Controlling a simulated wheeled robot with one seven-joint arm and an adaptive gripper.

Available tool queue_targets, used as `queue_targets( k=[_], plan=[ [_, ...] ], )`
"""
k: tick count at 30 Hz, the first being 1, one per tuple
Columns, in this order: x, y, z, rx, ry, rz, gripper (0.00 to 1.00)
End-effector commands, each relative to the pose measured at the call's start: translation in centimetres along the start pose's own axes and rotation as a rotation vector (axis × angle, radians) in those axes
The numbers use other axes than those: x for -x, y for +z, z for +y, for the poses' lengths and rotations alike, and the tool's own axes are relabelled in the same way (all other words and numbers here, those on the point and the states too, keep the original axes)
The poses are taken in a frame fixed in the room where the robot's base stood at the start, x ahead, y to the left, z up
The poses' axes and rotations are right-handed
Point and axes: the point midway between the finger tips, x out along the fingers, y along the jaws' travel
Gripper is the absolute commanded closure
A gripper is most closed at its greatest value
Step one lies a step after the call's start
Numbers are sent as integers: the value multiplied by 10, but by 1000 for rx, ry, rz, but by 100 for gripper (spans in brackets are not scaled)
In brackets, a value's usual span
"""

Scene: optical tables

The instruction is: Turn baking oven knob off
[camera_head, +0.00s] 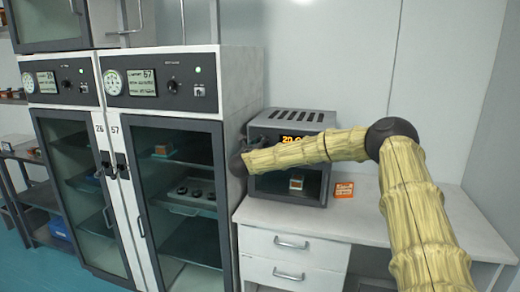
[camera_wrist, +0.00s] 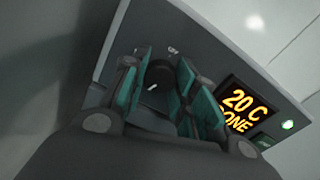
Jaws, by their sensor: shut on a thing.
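The baking oven (camera_head: 300,117) is a grey box with top vents and a lit orange display, standing on the white desk. In the wrist view its display (camera_wrist: 238,107) reads "20 C" with "DONE" below, beside a lit green light (camera_wrist: 288,125). The dark round knob (camera_wrist: 161,74) sits between the teal finger pads, with a white mark on its face. A small label, too small to read surely, is just above it. My gripper (camera_wrist: 160,85) is shut on the knob. In the head view my arm hides the knob and the fingertips.
Tall cabinets with glass doors (camera_head: 180,185) and gauges stand left of the oven, close to my wrist. A small orange box (camera_head: 344,189) lies on the white desk (camera_head: 400,215), right of the oven. The desk's right part is mostly clear.

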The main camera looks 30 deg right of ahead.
Motion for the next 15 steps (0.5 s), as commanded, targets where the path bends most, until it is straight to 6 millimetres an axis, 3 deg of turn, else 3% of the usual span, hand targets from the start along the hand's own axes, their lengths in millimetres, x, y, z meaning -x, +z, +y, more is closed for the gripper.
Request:
queue_targets(
  k=[15],
  plan=[
    [1,-2,2,483,1,-2,96]
  ],
)
